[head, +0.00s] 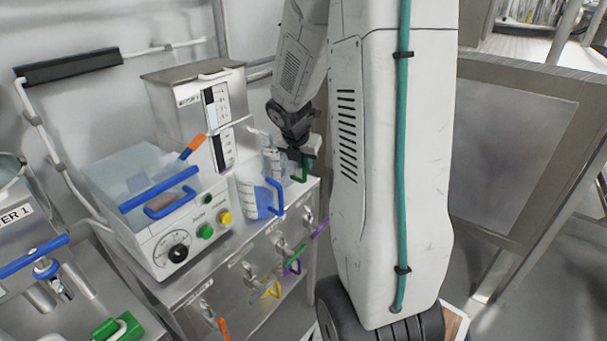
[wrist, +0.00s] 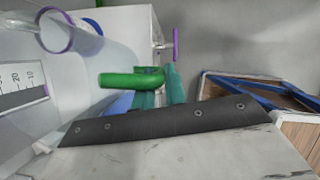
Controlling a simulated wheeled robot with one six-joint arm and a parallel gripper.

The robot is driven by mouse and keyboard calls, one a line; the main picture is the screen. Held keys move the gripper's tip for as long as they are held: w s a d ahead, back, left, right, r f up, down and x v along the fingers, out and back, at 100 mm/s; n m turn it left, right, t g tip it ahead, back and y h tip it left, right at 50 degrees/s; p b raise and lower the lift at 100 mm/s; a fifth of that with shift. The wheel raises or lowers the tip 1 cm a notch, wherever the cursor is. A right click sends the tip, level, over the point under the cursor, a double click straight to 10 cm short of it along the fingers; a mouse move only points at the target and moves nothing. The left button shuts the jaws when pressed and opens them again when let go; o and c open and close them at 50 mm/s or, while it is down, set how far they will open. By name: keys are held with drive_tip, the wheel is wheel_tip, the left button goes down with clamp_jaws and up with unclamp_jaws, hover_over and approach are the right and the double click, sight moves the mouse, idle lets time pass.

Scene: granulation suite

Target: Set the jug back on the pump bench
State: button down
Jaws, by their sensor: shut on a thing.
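My gripper (head: 306,158) is shut on the green handle (head: 301,172) of a clear jug, at the right end of the pump bench (head: 262,245). In the wrist view the green handle (wrist: 132,80) lies at the teal finger pads (wrist: 160,90). The jug's clear body (head: 272,160) is partly hidden behind another jug. I cannot tell whether the held jug's base touches the bench top.
A jug with a blue handle and blue liquid (head: 258,198) stands just in front on the bench. A pump unit with a dial and buttons (head: 180,235) and a grey control box (head: 205,115) stand to the left. Coloured clamps (head: 272,290) hang along the bench front.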

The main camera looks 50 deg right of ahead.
sight(304, 173)
drive_tip(key=shift+f, duration=2.1)
drive_tip(key=c, duration=1.4)
unclamp_jaws()
drive_tip(key=shift+c, duration=0.2)
drive_tip(key=v, duration=1.2)
drive_tip(key=s+a+r+m+y, duration=0.2)
drive_tip(key=s+a+r+m, duration=0.1)
drive_tip(key=s+a+m, duration=0.6)
drive_tip(key=s+a+r+m+y, duration=0.2)
drive_tip(key=s+a+r+m, duration=0.2)
drive_tip(key=s+a+m, duration=0.5)
drive_tip(key=a+m, duration=0.3)
drive_tip(key=a, duration=0.5)
drive_tip(key=shift+r+y, duration=0.25)
drive_tip(key=shift+y, duration=0.05)
